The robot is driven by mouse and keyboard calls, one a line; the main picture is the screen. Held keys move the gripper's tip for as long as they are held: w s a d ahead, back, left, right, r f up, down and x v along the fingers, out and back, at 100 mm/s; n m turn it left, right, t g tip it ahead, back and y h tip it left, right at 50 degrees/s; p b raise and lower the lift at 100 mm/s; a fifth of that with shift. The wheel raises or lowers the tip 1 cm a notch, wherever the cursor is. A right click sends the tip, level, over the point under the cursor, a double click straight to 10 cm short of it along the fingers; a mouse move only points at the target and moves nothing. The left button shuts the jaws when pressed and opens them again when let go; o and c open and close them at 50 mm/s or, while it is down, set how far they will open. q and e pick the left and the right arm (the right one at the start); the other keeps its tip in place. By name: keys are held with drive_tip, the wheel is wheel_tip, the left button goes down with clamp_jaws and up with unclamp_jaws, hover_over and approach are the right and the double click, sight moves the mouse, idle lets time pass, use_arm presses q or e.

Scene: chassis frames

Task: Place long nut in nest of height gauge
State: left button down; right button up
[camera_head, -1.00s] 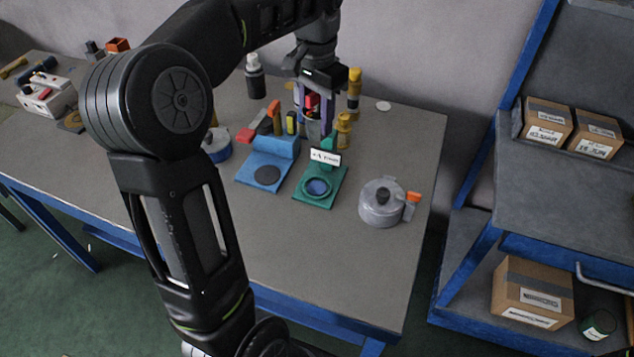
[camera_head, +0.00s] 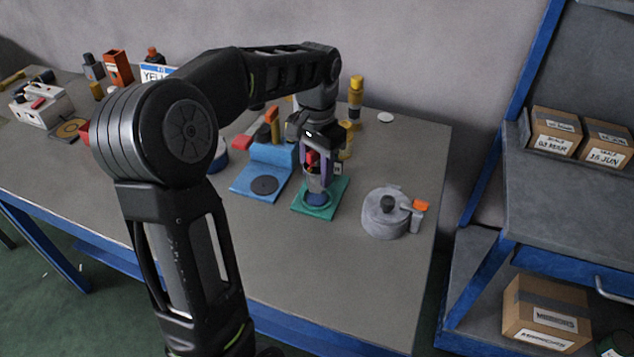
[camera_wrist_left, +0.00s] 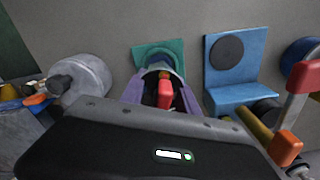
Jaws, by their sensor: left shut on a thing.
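My left gripper (camera_head: 316,176) points down over the teal height gauge (camera_head: 335,191), its purple fingers shut on a red piece (camera_head: 311,159), which appears to be the long nut. It also shows as a red piece (camera_wrist_left: 165,92) between the fingers in the left wrist view. The lower end of the held piece is hidden, so I cannot tell whether it touches the nest. The round nest is partly covered by the fingers in the head view. The gauge's teal base shows behind the fingers in the left wrist view (camera_wrist_left: 146,50). My right gripper is not in view.
A blue fixture with a dark disc (camera_head: 262,186) stands left of the gauge. A grey lidded pot (camera_head: 388,212) with an orange-tipped handle stands right. Yellow bottles (camera_head: 355,98) stand behind. The table front (camera_head: 330,270) is clear.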

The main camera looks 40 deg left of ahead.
sight(318, 158)
use_arm(q)
drive_tip(key=shift+f, duration=1.9)
drive_tip(key=c, duration=0.9)
unclamp_jaws()
wheel_tip(318, 158, up, 9)
drive_tip(key=shift+f, duration=0.2)
wheel_tip(318, 158, up, 4)
drive_tip(key=shift+f+p, duration=0.2)
drive_tip(key=shift+p, duration=0.75)
drive_tip(key=shift+f, duration=0.1)
